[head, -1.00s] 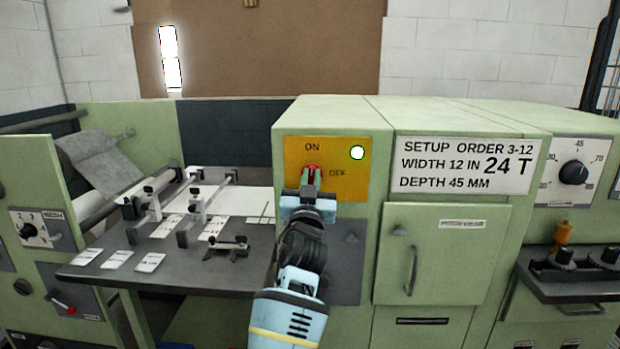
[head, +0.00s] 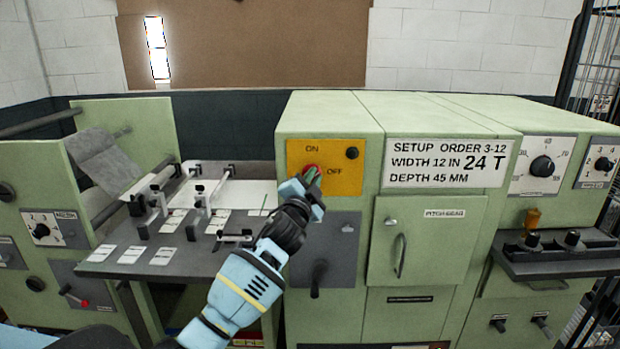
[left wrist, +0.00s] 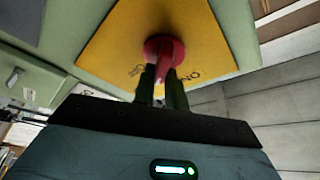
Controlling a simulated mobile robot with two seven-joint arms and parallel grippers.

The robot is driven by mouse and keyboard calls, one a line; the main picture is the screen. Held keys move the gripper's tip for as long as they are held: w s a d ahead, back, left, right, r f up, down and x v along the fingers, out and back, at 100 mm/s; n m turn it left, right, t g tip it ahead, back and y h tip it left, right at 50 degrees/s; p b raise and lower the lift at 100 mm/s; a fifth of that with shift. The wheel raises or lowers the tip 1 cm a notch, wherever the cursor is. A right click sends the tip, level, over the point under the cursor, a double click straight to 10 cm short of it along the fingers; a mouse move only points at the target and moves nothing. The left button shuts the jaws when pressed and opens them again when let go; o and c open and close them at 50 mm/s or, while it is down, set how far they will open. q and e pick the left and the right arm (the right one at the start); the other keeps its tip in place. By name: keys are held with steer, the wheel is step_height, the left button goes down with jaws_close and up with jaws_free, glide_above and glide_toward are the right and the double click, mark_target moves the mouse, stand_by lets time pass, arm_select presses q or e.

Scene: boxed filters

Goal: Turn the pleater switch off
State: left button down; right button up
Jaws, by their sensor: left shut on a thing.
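The red pleater switch (head: 312,169) sits on a yellow panel (head: 342,182) marked ON and OFF, on the front of the green machine. My left gripper (head: 314,178) is at the switch and partly covers it. In the left wrist view the two fingers (left wrist: 162,88) are shut on the red handle of the switch (left wrist: 164,46), in front of its round red base. The handle's exact pointing is partly hidden by the fingers. The round lamp (head: 352,153) on the panel is dark. My right gripper is not in view.
A white setup order sign (head: 446,162) and a pitch gear door (head: 418,245) with a handle are right of the panel. A dark table (head: 190,258) with cards and small fixtures lies left. A grey panel with a lever (head: 318,277) is below the switch.

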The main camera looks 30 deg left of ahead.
arm_select(q)
steer(key=m+g+h, duration=0.1)
steer(key=m, duration=0.2)
steer(key=m+g, duration=0.1)
steer(key=m, duration=0.3)
steer(key=shift+f+m+h, duration=0.15)
steer(key=shift+m+h, duration=0.15)
steer(key=shift+h, duration=0.1)
stand_by(0.3)
steer(key=c, duration=1.4)
jaws_free()
steer(key=shift+c, duration=0.2)
steer(key=s+d, duration=0.1)
steer(key=s, duration=0.6)
steer(key=shift+s+d, duration=0.15)
steer(key=shift+s, duration=0.25)
